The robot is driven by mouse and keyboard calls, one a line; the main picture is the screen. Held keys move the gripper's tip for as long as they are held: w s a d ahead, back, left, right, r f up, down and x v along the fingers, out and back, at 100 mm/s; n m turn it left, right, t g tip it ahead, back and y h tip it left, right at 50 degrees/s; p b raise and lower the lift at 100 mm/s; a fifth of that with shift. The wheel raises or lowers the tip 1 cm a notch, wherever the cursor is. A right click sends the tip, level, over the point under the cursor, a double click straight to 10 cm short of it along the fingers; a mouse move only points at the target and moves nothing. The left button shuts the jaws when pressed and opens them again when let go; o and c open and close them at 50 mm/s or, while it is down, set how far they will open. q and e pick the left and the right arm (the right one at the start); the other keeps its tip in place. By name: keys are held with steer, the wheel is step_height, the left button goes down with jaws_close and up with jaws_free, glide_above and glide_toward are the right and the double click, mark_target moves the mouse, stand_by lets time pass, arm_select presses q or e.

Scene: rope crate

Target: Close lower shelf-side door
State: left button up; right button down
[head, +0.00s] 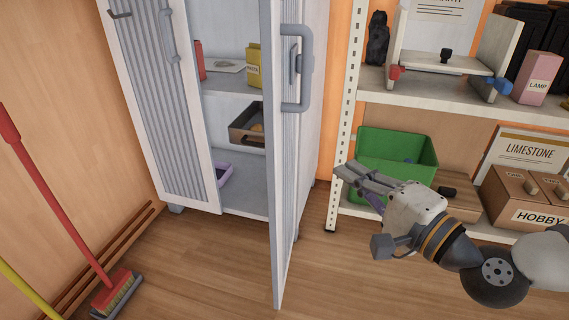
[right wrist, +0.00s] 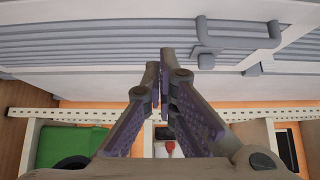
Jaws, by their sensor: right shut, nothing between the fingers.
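The shelf-side door (head: 284,190) of the white cabinet stands open, swung out toward me, with a grey bar handle (head: 299,68) high on it. My right gripper (head: 342,172) is to the right of this door, in front of the shelf rack. Its fingers are shut with nothing between them and point left toward the door; I see no clear contact. In the right wrist view my right gripper (right wrist: 158,62) is below a ribbed white door panel (right wrist: 110,45) with a grey handle (right wrist: 238,38). My left gripper is not in view.
The cabinet's other door (head: 160,110) is on the left. Inside are a yellow box (head: 254,66) and a brown tray (head: 240,128). The rack at right holds a green crate (head: 400,142) and a HOBBY box (head: 525,200). A broom (head: 60,200) leans left. The floor before the cabinet is clear.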

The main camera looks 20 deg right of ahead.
steer(key=b, duration=0.2)
glide_toward(280, 139)
steer(key=w+d, duration=0.2)
steer(key=w+a, duration=0.2)
steer(key=a, duration=0.1)
steer(key=shift+w+a+f+b, duration=0.1)
steer(key=shift+w+b, duration=0.25)
steer(key=shift+b, duration=0.05)
